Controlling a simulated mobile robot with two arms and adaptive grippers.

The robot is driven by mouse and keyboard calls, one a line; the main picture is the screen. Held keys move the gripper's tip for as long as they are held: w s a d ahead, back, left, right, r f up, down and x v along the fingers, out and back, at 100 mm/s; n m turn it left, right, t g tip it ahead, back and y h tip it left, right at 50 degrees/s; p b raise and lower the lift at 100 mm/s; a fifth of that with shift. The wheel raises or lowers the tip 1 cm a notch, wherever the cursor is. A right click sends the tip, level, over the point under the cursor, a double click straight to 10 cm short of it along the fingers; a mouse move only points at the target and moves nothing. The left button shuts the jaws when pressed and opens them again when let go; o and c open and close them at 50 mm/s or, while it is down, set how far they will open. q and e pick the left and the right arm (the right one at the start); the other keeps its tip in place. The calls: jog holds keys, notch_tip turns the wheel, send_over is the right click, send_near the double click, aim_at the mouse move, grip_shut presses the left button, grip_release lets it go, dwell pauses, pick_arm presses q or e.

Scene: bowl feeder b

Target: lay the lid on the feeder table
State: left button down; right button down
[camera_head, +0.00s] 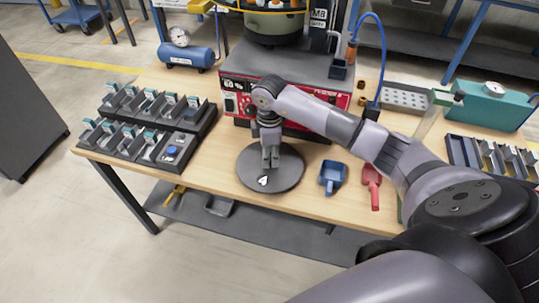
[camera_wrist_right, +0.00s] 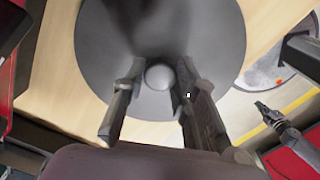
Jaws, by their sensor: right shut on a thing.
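The lid is a dark grey round disc (camera_head: 252,180) at the front middle of the feeder table (camera_head: 215,168). A small white mark shows near its front. It lies flat, on or just above the wood; I cannot tell if it touches. My right gripper (camera_head: 270,157) points down over its middle. In the right wrist view the gripper (camera_wrist_right: 158,95) has a finger on each side of the lid's round knob (camera_wrist_right: 159,76) and is shut on it. The lid (camera_wrist_right: 100,60) spreads out beyond the fingers. What seems to be my left gripper (camera_wrist_right: 267,110) shows at the right there, its jaws unclear.
Black bin racks (camera_head: 150,125) stand on the left. The red-fronted feeder unit (camera_head: 240,100) is behind the lid. A blue scoop (camera_head: 332,176) and a red scoop (camera_head: 372,187) lie to its right. Bare wood shows left of the lid.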

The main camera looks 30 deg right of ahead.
jog(key=shift+f, duration=0.6)
jog(key=shift+f, duration=0.1)
jog(key=c, duration=1.3)
grip_release()
jog(key=shift+r, duration=0.5)
notch_tip(320, 180, up, 11)
jog(key=shift+r+b, duration=0.15)
jog(key=shift+b, duration=0.6)
